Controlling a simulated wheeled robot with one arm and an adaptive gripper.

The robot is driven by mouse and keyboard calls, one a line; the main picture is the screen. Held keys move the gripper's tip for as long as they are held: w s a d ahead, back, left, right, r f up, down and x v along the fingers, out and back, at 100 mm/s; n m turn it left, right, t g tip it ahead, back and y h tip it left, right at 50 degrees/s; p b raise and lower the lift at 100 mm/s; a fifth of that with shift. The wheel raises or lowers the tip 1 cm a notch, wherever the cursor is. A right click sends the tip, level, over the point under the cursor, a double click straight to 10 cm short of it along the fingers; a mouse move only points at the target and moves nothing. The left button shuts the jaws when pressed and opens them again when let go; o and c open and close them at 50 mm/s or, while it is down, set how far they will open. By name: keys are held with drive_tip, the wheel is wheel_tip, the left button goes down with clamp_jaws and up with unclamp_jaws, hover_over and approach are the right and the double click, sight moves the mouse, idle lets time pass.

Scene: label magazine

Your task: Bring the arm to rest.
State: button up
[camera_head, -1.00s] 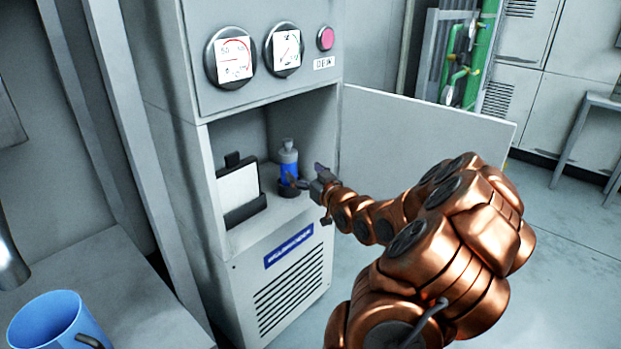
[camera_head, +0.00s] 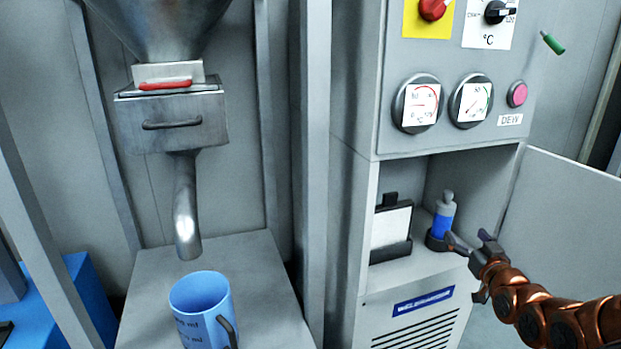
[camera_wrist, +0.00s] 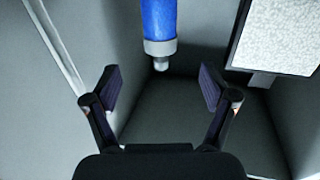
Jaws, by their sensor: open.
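My gripper (camera_head: 470,241) is at the mouth of the open cabinet compartment, its fingers spread and empty. My copper-coloured arm reaches in from the lower right.
A white panel in a black stand (camera_head: 391,228) is left of the bottle; it also shows in the wrist view (camera_wrist: 277,38). The open cabinet door (camera_head: 572,215) is at the right. A blue mug (camera_head: 200,293) stands under a metal spout (camera_head: 186,215) at the left.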

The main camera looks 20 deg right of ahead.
drive_tip(key=shift+r, duration=0.1)
drive_tip(key=a+r+n+g+y+p, duration=0.1)
drive_tip(key=a+r+g+y+p, duration=0.1)
drive_tip(key=a+r+g+p, duration=0.5)
drive_tip(key=a+r+n+g+y+p, duration=0.1)
drive_tip(key=a+r+g+p, duration=0.15)
drive_tip(key=a+p, duration=0.85)
drive_tip(key=s+a+r+g+y+p, duration=0.1)
drive_tip(key=s+a+r+g+p, duration=0.4)
drive_tip(key=s+a+r+p, duration=0.6)
drive_tip(key=s+a+r+n+g+y+p, duration=0.1)
drive_tip(key=s+a+r+g+p, duration=0.3)
drive_tip(key=s+a+r+p, duration=0.7)
drive_tip(key=s+r+p, duration=0.1)
drive_tip(key=s+r, duration=0.3)
drive_tip(key=s, duration=0.1)
drive_tip(key=shift+s+a+r+g, duration=0.15)
drive_tip(key=shift+a+g, duration=0.15)
drive_tip(key=shift+g, duration=0.05)
